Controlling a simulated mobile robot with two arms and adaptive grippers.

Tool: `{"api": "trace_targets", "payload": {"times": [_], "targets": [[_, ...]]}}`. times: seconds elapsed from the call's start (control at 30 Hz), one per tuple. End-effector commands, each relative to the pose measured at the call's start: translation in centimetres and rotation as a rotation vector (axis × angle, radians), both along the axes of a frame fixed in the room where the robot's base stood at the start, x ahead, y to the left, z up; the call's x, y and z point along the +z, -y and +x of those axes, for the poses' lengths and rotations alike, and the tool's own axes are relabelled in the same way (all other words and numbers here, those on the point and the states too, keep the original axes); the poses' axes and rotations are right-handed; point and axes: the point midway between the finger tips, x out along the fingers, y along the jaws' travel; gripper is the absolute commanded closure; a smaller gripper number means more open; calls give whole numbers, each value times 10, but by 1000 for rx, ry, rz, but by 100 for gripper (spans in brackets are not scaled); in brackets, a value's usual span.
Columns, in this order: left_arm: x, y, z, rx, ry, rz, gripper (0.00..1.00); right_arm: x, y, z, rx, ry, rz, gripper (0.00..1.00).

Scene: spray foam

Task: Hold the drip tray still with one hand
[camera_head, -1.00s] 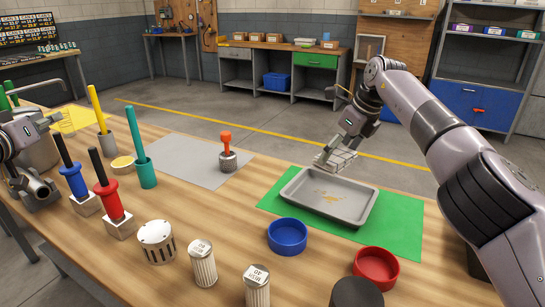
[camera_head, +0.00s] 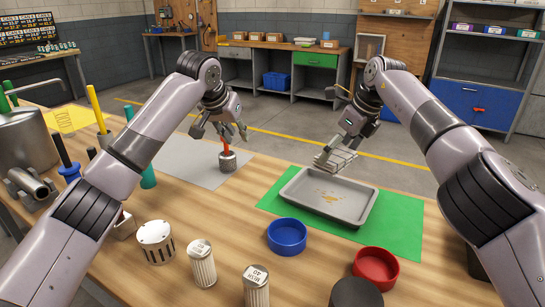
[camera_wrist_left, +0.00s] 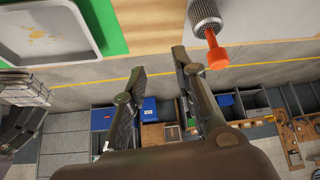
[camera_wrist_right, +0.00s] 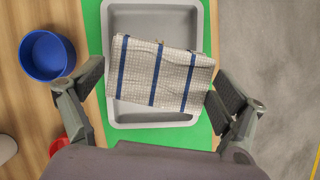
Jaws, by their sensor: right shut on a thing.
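The grey drip tray (camera_head: 350,207) lies on the green mat (camera_head: 402,232), with yellowish-brown stains on its floor. Its corner shows in the left wrist view (camera_wrist_left: 85,30). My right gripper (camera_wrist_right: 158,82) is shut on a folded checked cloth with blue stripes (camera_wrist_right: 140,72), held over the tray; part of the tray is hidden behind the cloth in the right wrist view. My left gripper (camera_head: 222,130) is open and empty, near the orange-red handled tool (camera_head: 226,149) in its knurled metal holder, left of the tray. The left fingers do not touch the tray.
A blue bowl (camera_head: 287,236) and a red bowl (camera_head: 376,267) stand in front of the tray. White canisters (camera_head: 201,262) and a slotted white cup (camera_head: 155,241) stand at the front. A metal pot (camera_head: 22,140) is at left. The grey mat (camera_head: 188,165) is mostly clear.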

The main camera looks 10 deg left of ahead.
Motion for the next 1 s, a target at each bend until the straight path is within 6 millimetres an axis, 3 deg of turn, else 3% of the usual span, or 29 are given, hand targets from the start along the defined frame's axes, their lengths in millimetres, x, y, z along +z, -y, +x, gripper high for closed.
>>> {"api": "trace_targets", "payload": {"times": [0.03,0.1,0.3,0.57,1.0], "targets": [[-10,27,-6,-57,-52,-15,73,0,0,0,0,0,0,31],[-22,52,-14,-122,-112,-26,73,0,0,0,0,0,0,31],[-39,94,-32,-241,-210,-47,73,0,0,0,0,0,0,31],[-60,107,-31,-264,-233,-50,73,0,0,0,0,0,0,31],[-132,127,-7,-260,-230,-49,73,0,0,0,0,0,0,31]]}}
